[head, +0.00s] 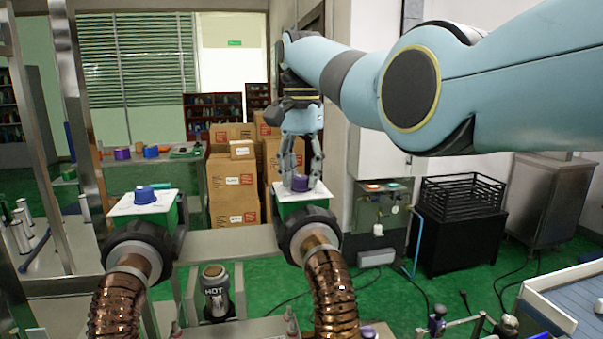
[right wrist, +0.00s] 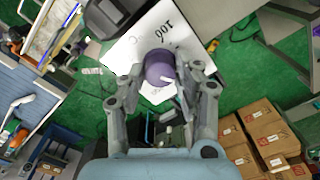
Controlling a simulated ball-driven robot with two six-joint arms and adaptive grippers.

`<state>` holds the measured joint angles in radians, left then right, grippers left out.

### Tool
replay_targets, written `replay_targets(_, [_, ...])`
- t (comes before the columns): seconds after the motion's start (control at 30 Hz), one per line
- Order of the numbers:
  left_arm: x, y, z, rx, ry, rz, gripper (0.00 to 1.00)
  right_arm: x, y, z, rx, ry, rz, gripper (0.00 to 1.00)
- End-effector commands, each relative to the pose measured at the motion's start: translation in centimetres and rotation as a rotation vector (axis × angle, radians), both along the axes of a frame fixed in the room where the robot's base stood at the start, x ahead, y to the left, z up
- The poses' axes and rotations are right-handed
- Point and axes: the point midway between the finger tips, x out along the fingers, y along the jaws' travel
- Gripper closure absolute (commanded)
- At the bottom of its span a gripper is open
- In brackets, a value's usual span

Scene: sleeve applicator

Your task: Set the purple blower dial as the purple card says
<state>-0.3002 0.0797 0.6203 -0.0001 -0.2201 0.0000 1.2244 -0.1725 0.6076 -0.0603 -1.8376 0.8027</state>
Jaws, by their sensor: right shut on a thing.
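The purple dial (head: 299,183) sits on a white-topped green box, the blower at centre. In the right wrist view the purple dial (right wrist: 159,68) has a small white mark on its lower right side. Its white face plate (right wrist: 135,50) carries printed figures, with "100" readable near the top. My right gripper (head: 303,178) reaches down from above with its fingers around the dial, shut on it. In the right wrist view the fingers (right wrist: 162,84) stand on either side of it. I cannot make out the purple card. My left gripper is not in view.
A blue dial (head: 145,195) sits on a similar box at left. Copper hoses (head: 330,285) run from both blowers toward me. A bottle marked HOT (head: 215,290) stands between them. Cardboard boxes (head: 233,190) are stacked behind. A black crate (head: 462,196) stands at right.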

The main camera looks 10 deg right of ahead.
Motion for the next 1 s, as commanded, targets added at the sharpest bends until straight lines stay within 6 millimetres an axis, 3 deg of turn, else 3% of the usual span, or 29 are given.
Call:
replay_targets(0.23, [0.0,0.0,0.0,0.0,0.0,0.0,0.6,0.1,0.0,0.2,0.0,-0.005,0.0,1.0])
replay_targets(0.27, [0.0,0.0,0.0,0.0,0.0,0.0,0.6,0.1,0.0,0.2,0.0,-0.005,0.0,0.65])
replay_targets(0.43, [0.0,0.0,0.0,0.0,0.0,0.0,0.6,0.1,0.0,0.1,0.0,-0.004,0.001,0.45])
replay_targets(0.77, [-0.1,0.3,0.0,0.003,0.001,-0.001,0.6,0.1,0.0,0.6,0.0,-0.003,0.001,0.45])
replay_targets(1.0, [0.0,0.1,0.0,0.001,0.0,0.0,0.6,0.1,0.0,5.0,0.001,-0.007,0.002,0.45])
